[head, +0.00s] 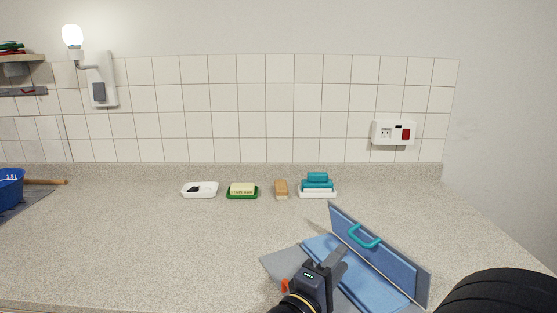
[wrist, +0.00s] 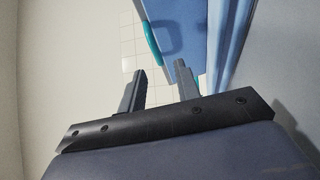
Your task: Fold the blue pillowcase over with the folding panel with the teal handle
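The folding panel (head: 400,268) stands raised and tilted at the right of the grey folding board (head: 283,262). Blue cloth covers its inner face. Its teal handle (head: 364,236) is near the upper edge; the handle also shows in the wrist view (wrist: 152,45), beyond the fingers. The blue pillowcase (head: 322,245) lies on the board and seems to run up onto the panel. My gripper (head: 338,262) is over the board, left of and in front of the panel. In the wrist view its fingers (wrist: 160,72) are apart with nothing seen between them. My arm hides part of the board.
Along the back of the counter stand a white dish (head: 200,190), a green soap dish (head: 242,192), a brush (head: 281,189) and a white tray with teal items (head: 317,188). A blue basin (head: 10,188) is at far left. The middle left counter is clear.

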